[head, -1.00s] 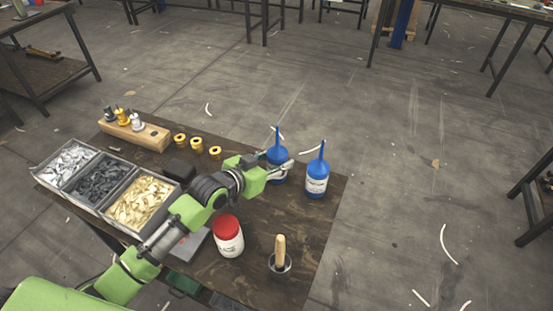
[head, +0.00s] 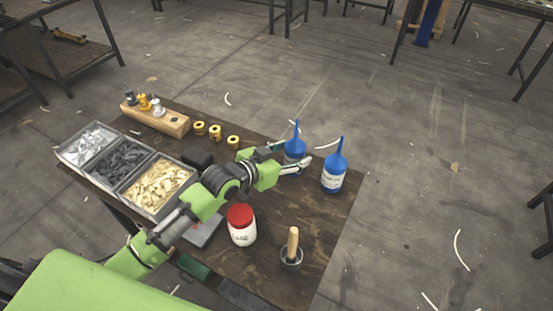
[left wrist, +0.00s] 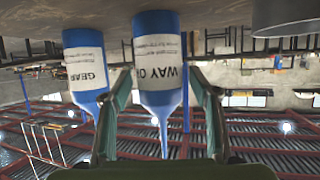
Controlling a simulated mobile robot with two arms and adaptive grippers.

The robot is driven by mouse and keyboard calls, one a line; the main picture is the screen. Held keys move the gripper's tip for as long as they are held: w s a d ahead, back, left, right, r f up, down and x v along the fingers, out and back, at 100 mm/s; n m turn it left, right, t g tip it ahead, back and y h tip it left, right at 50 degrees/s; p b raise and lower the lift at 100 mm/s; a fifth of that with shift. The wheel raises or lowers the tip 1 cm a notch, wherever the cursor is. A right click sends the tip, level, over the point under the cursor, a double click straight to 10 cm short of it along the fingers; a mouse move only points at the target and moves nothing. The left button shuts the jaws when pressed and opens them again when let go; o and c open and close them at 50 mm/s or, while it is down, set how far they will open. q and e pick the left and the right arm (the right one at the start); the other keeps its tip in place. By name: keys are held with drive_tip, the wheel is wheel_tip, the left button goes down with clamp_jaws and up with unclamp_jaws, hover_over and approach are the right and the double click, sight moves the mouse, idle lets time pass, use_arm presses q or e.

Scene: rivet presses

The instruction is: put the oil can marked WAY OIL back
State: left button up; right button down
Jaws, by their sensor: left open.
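The WAY OIL can (head: 295,151) is a blue bottle with a white label and a pointed spout, upright near the far right edge of the bench. In the left wrist view, which is upside down, its label (left wrist: 157,55) reads WAY OIL. My left gripper (head: 288,157) is open, with one finger on each side of this can; I cannot tell whether they touch it. Both fingers (left wrist: 160,82) also show in the left wrist view. A similar blue can (head: 334,174), its label starting GEAR (left wrist: 86,68), stands just to the right. My right gripper is out of view.
The dark bench (head: 270,205) also holds a red-lidded white jar (head: 241,226), a pot with a wooden-handled tool (head: 292,250), bins of small parts (head: 120,168), brass rings (head: 215,132) and a wooden block (head: 157,119) with small fittings. Open floor lies beyond.

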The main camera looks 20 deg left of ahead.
use_arm(q)
drive_tip(key=v, duration=1)
drive_tip(key=shift+s+a+r, duration=0.15)
drive_tip(key=shift+s+r, duration=0.1)
drive_tip(key=shift+s, duration=0.05)
drive_tip(key=shift+r, duration=0.1)
